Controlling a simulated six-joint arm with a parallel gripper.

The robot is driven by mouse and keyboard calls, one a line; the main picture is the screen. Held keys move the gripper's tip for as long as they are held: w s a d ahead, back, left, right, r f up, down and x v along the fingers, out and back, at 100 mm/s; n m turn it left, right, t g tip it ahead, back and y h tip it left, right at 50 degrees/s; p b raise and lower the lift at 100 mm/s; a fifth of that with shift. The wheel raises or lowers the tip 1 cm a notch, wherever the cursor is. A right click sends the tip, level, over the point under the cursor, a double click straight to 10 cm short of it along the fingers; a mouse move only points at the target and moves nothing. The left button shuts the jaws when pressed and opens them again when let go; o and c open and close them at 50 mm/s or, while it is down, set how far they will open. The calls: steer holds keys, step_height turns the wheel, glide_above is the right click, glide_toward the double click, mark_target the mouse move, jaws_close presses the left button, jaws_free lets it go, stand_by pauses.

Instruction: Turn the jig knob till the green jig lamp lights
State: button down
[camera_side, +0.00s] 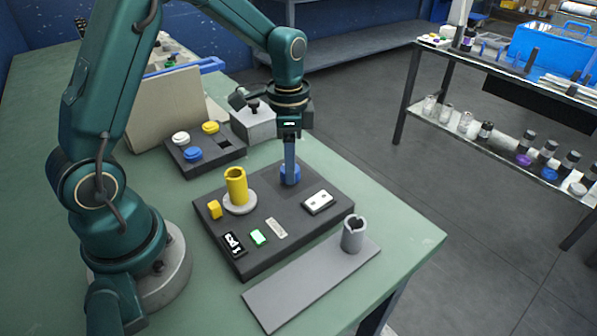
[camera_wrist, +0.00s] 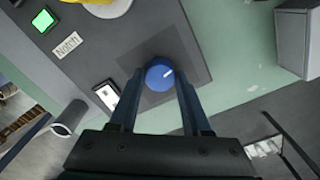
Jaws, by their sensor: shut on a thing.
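The blue jig knob (camera_side: 291,177) stands on the dark jig base (camera_side: 312,237). My gripper (camera_side: 290,165) points straight down at it. In the wrist view the two fingers of my gripper (camera_wrist: 160,88) are closed on the sides of the knob (camera_wrist: 158,77). The white mark on the knob's top points to the right and slightly up in that view. The square green lamp (camera_side: 257,237) glows bright green on the base; it also glows in the wrist view (camera_wrist: 43,20), beside a label reading "Notch" (camera_wrist: 67,45).
A yellow slotted cylinder (camera_side: 237,184) stands on a white disc, beside a small yellow block (camera_side: 214,209). A grey notched cylinder (camera_side: 352,236) stands on a grey strip. A cap tray (camera_side: 203,152) is behind.

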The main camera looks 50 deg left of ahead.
steer(key=shift+c, duration=1.8)
jaws_free()
steer(key=shift+r, duration=0.1)
steer(key=shift+r, duration=2.55)
